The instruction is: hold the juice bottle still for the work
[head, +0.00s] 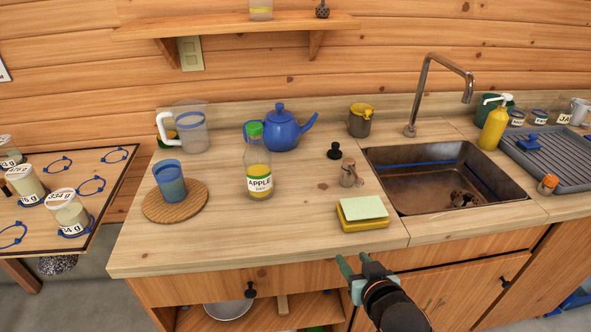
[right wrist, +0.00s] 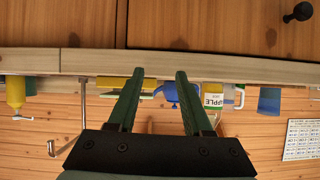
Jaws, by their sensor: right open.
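The juice bottle (head: 258,165) stands upright on the wooden counter in the head view. It is clear, with a green cap, yellow juice and a white label reading APPLE. Its label also shows in the right wrist view (right wrist: 213,101), beyond and to the right of the fingers. My right gripper (head: 354,262) is open and empty, in front of the counter's front edge, to the right of the bottle and apart from it. Its two green fingers show in the right wrist view (right wrist: 160,74). My left gripper is in neither view.
A blue cup (head: 170,182) on a round wooden board (head: 150,208) stands left of the bottle. A blue teapot (head: 281,131) is close behind it. A yellow sponge with a green pad (head: 362,210) lies near the front edge. The sink (head: 410,170) is at right.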

